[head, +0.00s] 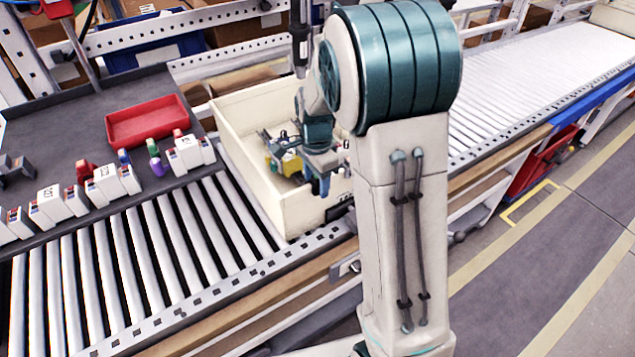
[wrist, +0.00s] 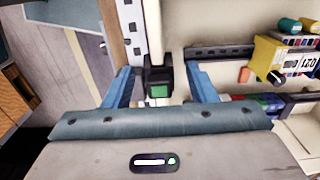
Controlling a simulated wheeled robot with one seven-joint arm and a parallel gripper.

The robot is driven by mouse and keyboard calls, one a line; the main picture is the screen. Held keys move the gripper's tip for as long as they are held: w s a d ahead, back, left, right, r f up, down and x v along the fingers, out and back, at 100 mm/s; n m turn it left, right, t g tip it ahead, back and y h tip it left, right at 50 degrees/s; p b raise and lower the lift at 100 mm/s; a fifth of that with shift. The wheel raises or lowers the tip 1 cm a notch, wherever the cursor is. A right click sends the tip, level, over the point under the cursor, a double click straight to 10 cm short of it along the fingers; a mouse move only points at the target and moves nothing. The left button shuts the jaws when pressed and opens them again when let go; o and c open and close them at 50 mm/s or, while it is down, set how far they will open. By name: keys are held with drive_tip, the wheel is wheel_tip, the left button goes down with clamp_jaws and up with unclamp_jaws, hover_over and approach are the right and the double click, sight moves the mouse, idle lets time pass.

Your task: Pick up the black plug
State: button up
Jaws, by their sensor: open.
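My gripper (head: 322,184) hangs over the front right part of the cream crate (head: 245,180) on the roller conveyor. In the wrist view its two blue fingers (wrist: 160,72) are spread apart with nothing clamped between them. A small black block with a green face (wrist: 158,74) shows between the fingertips, by the pale metal rail; it may be the black plug, but I cannot tell for sure. I cannot tell whether it touches the fingers. In the head view my arm and gripper hide part of the crate, and I cannot make out a plug there.
A yellow item with a printed label (wrist: 278,60) is in the crate, right of the gripper in the wrist view, with other small parts. A perforated rail (wrist: 131,28) runs close to the left finger. A red tray (head: 147,121) and several white blocks lie on the dark table at left.

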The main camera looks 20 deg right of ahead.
clamp_jaws()
drive_tip(key=shift+w+r, duration=0.1)
drive_tip(key=shift+r, duration=0.4)
drive_tip(key=r, duration=0.3)
drive_tip(key=shift+s+r+b, duration=0.25)
drive_tip(key=shift+s+b, duration=0.05)
drive_tip(key=shift+b, duration=0.05)
drive_tip(key=s+d+r, duration=0.1)
drive_tip(key=s+r, duration=0.2)
drive_tip(key=s, duration=0.2)
drive_tip(key=s+d+r+b, duration=0.1)
drive_tip(key=s+d+r, duration=0.1)
drive_tip(key=s, duration=0.4)
drive_tip(key=shift+r, duration=0.8)
